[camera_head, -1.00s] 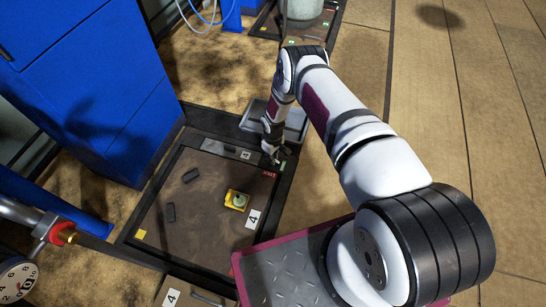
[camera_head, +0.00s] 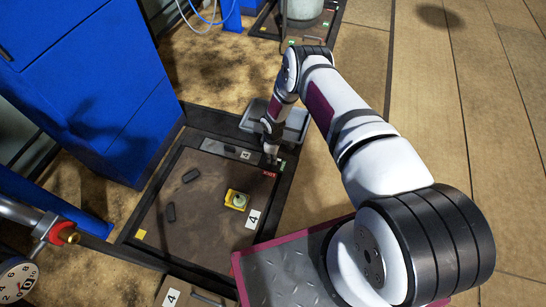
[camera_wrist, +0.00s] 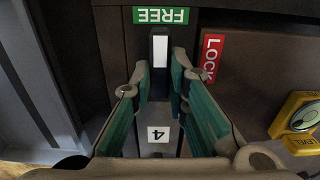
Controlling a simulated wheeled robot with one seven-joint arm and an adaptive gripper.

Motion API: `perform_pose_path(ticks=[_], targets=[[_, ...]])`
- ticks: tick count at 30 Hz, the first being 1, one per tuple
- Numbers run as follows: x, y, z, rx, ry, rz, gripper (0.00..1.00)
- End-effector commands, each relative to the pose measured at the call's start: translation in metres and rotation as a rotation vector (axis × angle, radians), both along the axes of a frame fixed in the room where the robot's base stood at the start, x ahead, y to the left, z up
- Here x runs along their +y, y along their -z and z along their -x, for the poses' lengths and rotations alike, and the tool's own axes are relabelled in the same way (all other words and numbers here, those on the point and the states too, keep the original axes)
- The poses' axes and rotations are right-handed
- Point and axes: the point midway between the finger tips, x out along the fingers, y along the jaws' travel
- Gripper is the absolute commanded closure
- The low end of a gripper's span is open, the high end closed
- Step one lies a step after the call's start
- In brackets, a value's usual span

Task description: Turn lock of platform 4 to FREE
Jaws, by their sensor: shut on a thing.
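The lock lever, dark with a white tip (camera_wrist: 160,50), runs between the fingers of my gripper (camera_wrist: 161,75) in the wrist view. The gripper is shut on it. The lever's tip points at the green FREE label (camera_wrist: 161,15), which appears upside down. The red LOCK label (camera_wrist: 211,54) is to the right of the lever, apart from it. A white tag with a 4 (camera_wrist: 159,134) shows lower between the fingers. In the head view my gripper (camera_head: 271,157) is at the upper right corner of platform 4 (camera_head: 205,235), and the fingers hide the lever.
A blue cabinet (camera_head: 95,100) stands at the left. A grey tray-like part (camera_head: 292,122) is just behind my gripper. Open floor (camera_head: 350,80) lies to the right.

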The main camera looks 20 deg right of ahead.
Motion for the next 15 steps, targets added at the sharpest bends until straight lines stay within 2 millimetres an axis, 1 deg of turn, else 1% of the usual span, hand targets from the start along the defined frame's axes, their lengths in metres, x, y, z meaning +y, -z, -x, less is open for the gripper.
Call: perform_pose_path(ticks=[7, 8, 9, 10, 11, 15], targets=[[-0.0003, 0.0001, -0.0002, 0.0, -0.005, 0.001, 1.0], [-0.0003, 0.0001, -0.0002, 0.0, -0.005, 0.001, 0.83], [-0.0003, 0.0001, -0.0002, 0.0, -0.005, 0.001, 0.74], [-0.0003, 0.0001, 0.0, 0.0, -0.004, 0.001, 0.67], [-0.0003, 0.0001, 0.0, 0.0, -0.004, 0.001, 0.65], [-0.0002, 0.0001, -0.0001, 0.0, -0.003, 0.001, 0.65]])
